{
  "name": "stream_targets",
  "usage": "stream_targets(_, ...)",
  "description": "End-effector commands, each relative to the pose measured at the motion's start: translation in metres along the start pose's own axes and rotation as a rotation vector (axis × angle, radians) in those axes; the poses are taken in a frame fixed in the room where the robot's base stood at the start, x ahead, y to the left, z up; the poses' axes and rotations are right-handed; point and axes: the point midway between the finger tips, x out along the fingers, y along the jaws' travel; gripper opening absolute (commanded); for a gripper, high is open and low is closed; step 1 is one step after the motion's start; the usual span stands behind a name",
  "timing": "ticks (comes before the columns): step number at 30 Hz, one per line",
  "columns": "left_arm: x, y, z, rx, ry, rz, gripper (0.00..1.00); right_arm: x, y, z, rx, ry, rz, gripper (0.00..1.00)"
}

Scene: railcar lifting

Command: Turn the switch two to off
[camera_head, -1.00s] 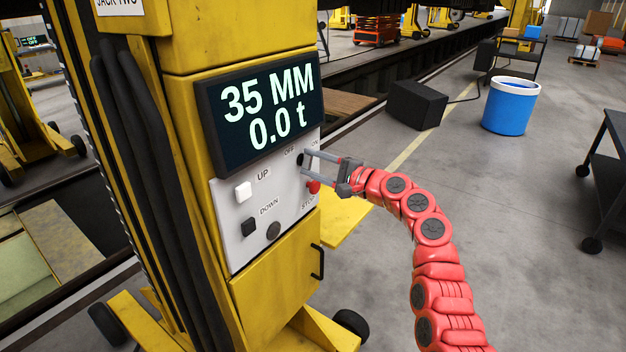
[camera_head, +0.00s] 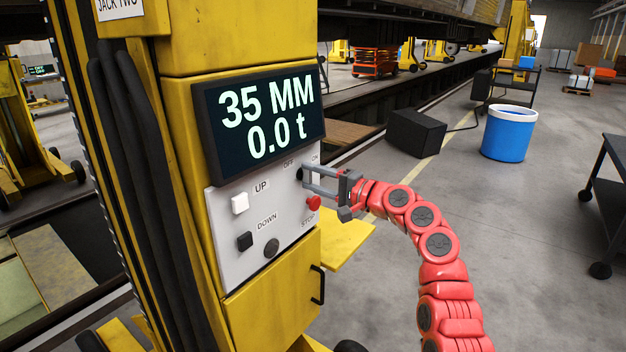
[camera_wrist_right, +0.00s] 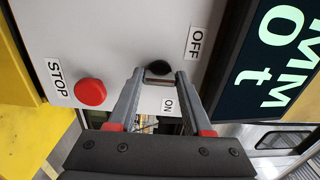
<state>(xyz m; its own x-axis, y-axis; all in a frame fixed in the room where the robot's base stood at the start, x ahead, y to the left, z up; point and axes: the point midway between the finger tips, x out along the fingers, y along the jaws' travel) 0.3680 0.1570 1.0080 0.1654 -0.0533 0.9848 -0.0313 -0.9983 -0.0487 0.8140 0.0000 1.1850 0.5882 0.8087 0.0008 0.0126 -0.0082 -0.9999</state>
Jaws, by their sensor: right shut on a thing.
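The switch, a black knob (camera_wrist_right: 159,68), sits on the white control panel (camera_head: 227,245) of the yellow jack marked JACK TWO, between the OFF label (camera_wrist_right: 194,43) and the ON label (camera_wrist_right: 169,105). My right gripper (camera_head: 304,178) reaches the panel from the right, its fingertips at the knob. In the right wrist view the gripper (camera_wrist_right: 159,78) has its two grey fingers at either side of the knob's grip, shut on it. The knob's exact turn is hard to tell. My left gripper is not in view.
A red STOP button (camera_wrist_right: 90,92) lies close beside the fingers. The white UP button (camera_head: 240,204), black DOWN button (camera_head: 245,241) and display (camera_head: 265,120), reading 35 MM and 0.0 t, are on the same jack. A blue bin (camera_head: 509,133) and black box (camera_head: 417,132) stand behind.

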Motion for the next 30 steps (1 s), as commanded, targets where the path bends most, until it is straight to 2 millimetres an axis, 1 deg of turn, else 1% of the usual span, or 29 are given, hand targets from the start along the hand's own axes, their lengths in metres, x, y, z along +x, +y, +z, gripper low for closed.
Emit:
stream_targets(3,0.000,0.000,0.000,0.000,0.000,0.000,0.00,0.000,0.002,0.001,0.000,-0.002,0.003,0.00)
stream_targets(4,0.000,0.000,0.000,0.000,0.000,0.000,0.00,0.000,0.002,0.001,0.000,-0.002,0.004,0.53)
stream_targets(8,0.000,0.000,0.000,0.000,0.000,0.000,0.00,0.000,0.001,0.001,0.000,-0.002,0.003,0.77)
stream_targets(9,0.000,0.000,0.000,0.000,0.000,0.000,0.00,0.000,0.001,0.001,0.000,-0.002,0.002,0.80)
stream_targets(17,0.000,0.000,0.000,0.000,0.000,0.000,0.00,0.000,0.001,0.000,0.000,-0.001,0.001,0.80)
stream_targets(20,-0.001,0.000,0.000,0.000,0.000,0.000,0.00,-0.004,0.001,0.000,0.000,-0.001,0.000,0.80)
stream_targets(22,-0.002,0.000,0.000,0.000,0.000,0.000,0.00,-0.011,0.001,0.000,0.001,-0.002,0.000,0.80)
stream_targets(26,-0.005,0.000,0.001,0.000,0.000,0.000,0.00,-0.032,0.002,-0.001,-0.002,0.004,-0.001,0.80)
stream_targets(30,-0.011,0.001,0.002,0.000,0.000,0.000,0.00,-0.069,0.003,-0.002,-0.001,0.006,-0.001,0.80)
